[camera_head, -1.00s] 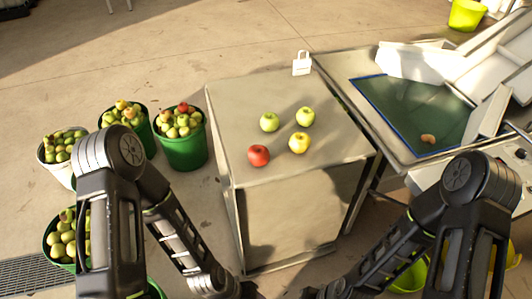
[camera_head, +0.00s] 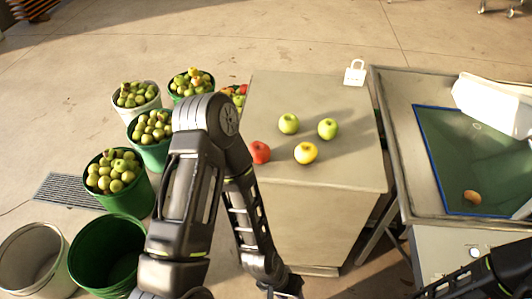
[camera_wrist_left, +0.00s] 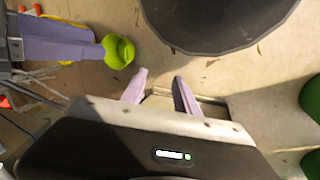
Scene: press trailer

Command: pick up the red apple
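The red apple (camera_head: 260,152) sits on the left edge of the grey cabinet top (camera_head: 350,98) in the head view, just right of my left arm. Two green apples (camera_head: 289,124) and a yellow apple (camera_head: 306,153) sit beside it, apart from it. My left gripper (camera_wrist_left: 158,92) shows in the left wrist view with its two fingers apart and nothing between them. In the head view my left arm reaches down in front of the cabinet, well below the apple. My right forearm shows at the bottom right; its gripper is out of frame.
Several buckets of apples (camera_head: 120,195) stand at left, with an empty green bucket (camera_head: 108,258) and a pale one. A white tag-like object (camera_head: 355,72) stands at the cabinet's back edge. A metal table (camera_head: 405,100) with a blue-edged basin adjoins at right.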

